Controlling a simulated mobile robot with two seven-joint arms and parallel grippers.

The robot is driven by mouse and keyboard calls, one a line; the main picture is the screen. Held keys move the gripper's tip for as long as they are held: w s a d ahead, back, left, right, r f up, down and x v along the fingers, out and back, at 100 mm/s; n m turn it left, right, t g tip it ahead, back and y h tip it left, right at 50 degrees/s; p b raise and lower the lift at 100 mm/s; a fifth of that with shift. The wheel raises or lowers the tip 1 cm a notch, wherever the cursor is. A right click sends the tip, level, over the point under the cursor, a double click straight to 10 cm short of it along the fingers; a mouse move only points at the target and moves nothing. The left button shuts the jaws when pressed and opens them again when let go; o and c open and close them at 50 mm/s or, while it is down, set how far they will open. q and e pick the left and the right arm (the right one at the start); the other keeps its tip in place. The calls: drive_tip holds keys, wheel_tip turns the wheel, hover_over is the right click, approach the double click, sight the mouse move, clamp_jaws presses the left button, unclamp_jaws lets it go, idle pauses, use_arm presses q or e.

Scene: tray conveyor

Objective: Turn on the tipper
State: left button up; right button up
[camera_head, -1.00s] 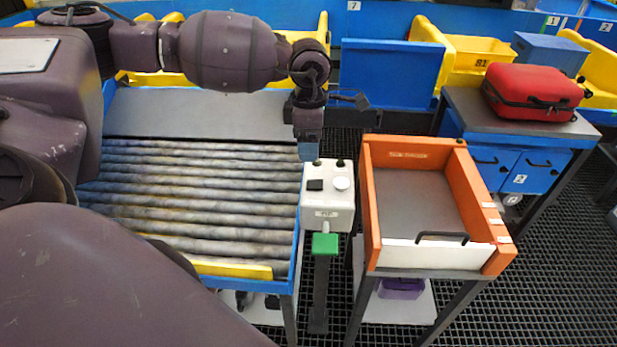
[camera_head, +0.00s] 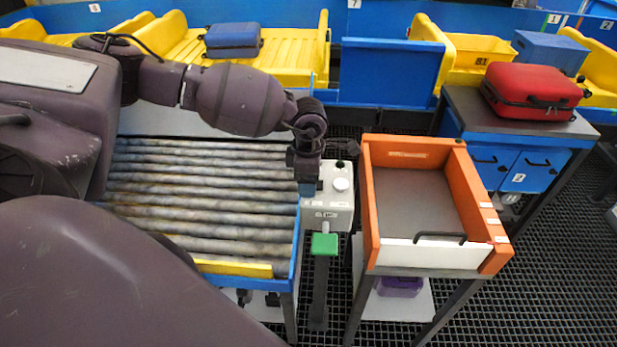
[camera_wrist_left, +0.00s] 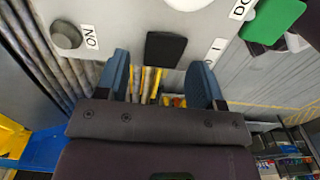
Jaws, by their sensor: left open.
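The white control box (camera_head: 338,212) stands on a post between the roller bed and the orange-sided tray. It carries a pale round button (camera_head: 340,185) and a black switch (camera_wrist_left: 165,48). In the head view my left gripper (camera_head: 309,190) is over the box's left side and mostly covers the switch. In the left wrist view my left gripper (camera_wrist_left: 163,80) is open and empty, with the switch between and just beyond its blue fingertips. A grey knob (camera_wrist_left: 66,35) with an ON label is also there. Contact cannot be told. My right gripper is not in view.
The roller bed (camera_head: 200,200) lies left, the orange-sided tray (camera_head: 372,215) right. A red suitcase (camera_head: 531,90) lies on a cabinet behind. A blue suitcase (camera_head: 233,38) is on a yellow tray at the back.

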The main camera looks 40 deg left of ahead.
use_arm(q)
drive_tip(key=shift+c, duration=0.3)
drive_tip(key=c, duration=0.9)
drive_tip(key=shift+w+d+g+y+b, duration=0.15)
drive_tip(key=shift+d+g+y+b, duration=0.15)
drive_tip(key=shift+g+y+b, duration=0.35)
drive_tip(key=shift+w+r+g+y+b, duration=0.15)
drive_tip(key=shift+g+y+b, duration=0.2)
drive_tip(key=shift+y, duration=0.6)
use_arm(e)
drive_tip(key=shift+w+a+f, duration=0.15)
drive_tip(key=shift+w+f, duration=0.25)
use_arm(q)
drive_tip(key=o, duration=1)
drive_tip(key=shift+c, duration=0.2)
drive_tip(key=shift+d+r, duration=0.1)
drive_tip(key=shift+r, duration=0.05)
drive_tip(key=b+v, duration=0.1)
drive_tip(key=v, duration=0.9)
drive_tip(key=shift+r, duration=0.25)
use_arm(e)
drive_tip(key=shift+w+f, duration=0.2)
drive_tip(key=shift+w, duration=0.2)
